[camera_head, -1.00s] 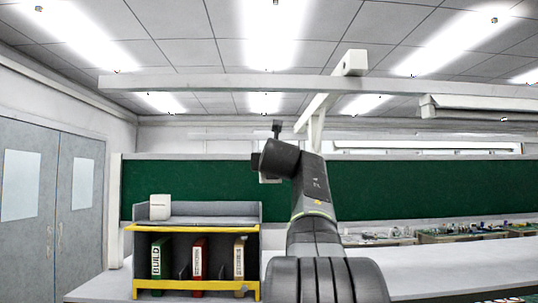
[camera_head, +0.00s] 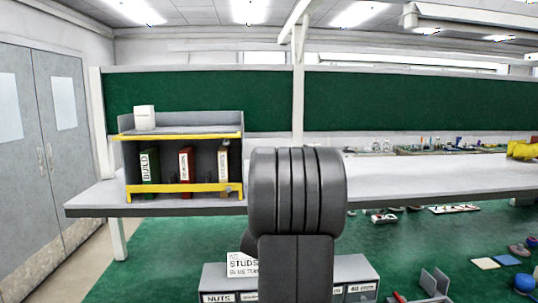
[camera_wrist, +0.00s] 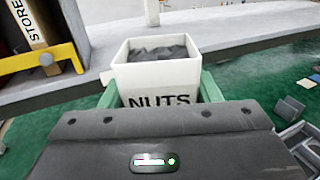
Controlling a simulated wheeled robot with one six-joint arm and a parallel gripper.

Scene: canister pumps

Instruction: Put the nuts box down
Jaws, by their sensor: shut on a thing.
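The nuts box (camera_wrist: 158,78) is a white open-topped box with NUTS printed on its front and dark contents inside. In the wrist view my gripper (camera_wrist: 158,92) is shut on it, with green fingers at its left and right sides. The box looks upright, in front of the worktable's edge. I cannot tell its height above the floor or any contact beneath it. In the head view my arm hides the box and gripper.
A grey worktable (camera_head: 420,178) runs across. At its left stands a shelf (camera_head: 180,136) with yellow rails, several binders and a white container (camera_head: 144,118) on top. Below, a grey labelled unit (camera_head: 362,272) carries a STUDS card (camera_head: 242,264). Loose parts lie on the green floor at right.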

